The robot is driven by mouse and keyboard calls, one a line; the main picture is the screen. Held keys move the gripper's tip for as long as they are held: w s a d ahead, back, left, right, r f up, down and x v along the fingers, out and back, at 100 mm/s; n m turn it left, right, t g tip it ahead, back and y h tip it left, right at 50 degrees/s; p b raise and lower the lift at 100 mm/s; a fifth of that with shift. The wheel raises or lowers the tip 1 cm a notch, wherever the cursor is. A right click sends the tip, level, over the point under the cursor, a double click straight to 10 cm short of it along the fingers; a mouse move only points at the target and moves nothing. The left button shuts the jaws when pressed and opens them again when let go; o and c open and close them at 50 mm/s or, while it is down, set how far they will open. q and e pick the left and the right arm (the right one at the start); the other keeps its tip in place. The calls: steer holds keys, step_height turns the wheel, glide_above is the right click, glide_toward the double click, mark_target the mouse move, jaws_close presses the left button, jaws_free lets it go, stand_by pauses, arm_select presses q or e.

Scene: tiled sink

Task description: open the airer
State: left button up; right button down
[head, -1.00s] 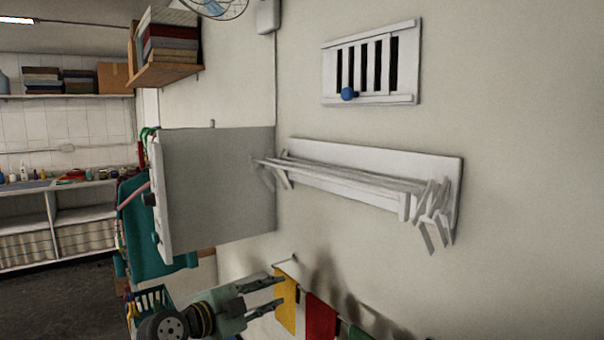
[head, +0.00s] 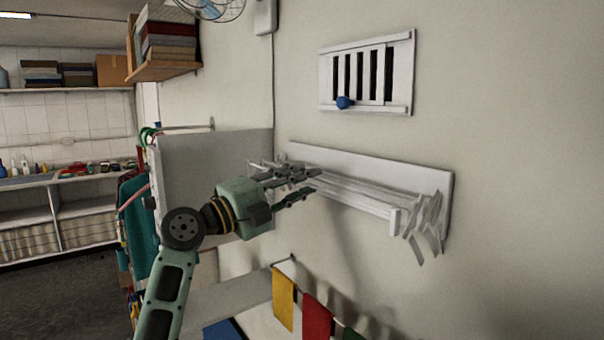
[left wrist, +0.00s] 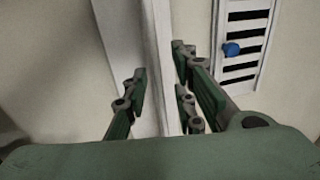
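The airer (head: 405,180) is a white rack on the wall, with a backboard, several long rails and folding slats at its right end. Its rails lie close to the backboard, so it looks folded in. My left gripper (head: 315,182) is at the left part of the airer, its fingers pointing right. In the left wrist view, the left gripper's open fingers (left wrist: 160,88) lie on either side of a white rail (left wrist: 160,45). I cannot tell whether they touch it. My right gripper is not in view.
A white slatted vent (head: 365,75) with a blue knob (head: 344,102) is above the airer. A grey-white cabinet panel (head: 230,155) stands left of it. Yellow (head: 284,298) and red cloths (head: 317,318) hang below. The wall to the right is clear.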

arm_select(q)
steer(key=shift+w, duration=0.2)
steer(key=shift+c, duration=0.3)
steer(key=shift+d, duration=0.1)
jaws_close()
